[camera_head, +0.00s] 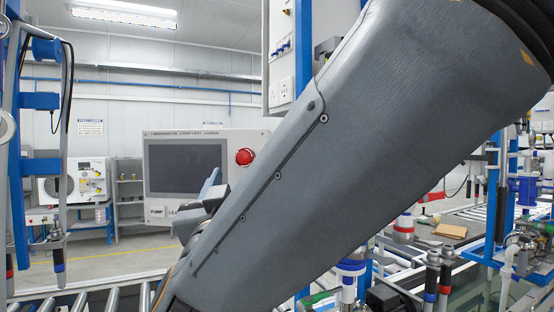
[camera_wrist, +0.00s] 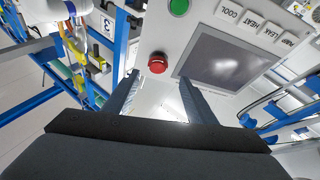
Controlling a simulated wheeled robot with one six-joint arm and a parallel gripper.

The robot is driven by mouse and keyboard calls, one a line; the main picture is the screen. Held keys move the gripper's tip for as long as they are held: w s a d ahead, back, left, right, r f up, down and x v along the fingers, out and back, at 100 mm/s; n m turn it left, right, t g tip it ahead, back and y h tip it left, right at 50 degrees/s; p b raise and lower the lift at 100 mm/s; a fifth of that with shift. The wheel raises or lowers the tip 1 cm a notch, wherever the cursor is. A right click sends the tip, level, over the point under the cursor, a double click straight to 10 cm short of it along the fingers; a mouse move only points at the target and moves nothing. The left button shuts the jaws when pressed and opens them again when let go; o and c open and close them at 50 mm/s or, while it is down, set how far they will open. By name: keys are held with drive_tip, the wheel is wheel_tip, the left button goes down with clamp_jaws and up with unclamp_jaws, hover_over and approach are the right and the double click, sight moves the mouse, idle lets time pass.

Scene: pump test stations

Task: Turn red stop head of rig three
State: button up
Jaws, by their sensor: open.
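The red stop head (camera_head: 245,156) is a round mushroom button on a light grey panel, to the right of its dark screen (camera_head: 185,168). In the wrist view the red stop head (camera_wrist: 157,63) lies just beyond the fingertips, roughly centred between them. My gripper (camera_wrist: 158,78) is open and empty, its two blue-grey fingers apart and pointing at the panel. A gap seems to remain between the fingertips and the head; its depth is hard to tell. In the head view my arm hides most of the gripper and the panel's lower right.
A green button (camera_wrist: 179,7) and several labelled keys (camera_wrist: 245,18) share the panel. A plate marked 3 (camera_wrist: 107,23) is on a blue frame at left. Blue posts (camera_head: 15,170) and rollers (camera_head: 85,301) stand close at left. Pipework fills the right.

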sight(244, 158)
drive_tip(key=x, duration=0.2)
drive_tip(key=p+x, duration=0.1)
drive_tip(key=x, duration=0.1)
drive_tip(key=p+x, duration=0.1)
drive_tip(key=x, duration=0.2)
drive_tip(key=shift+d, duration=0.3)
drive_tip(key=shift+c, duration=0.2)
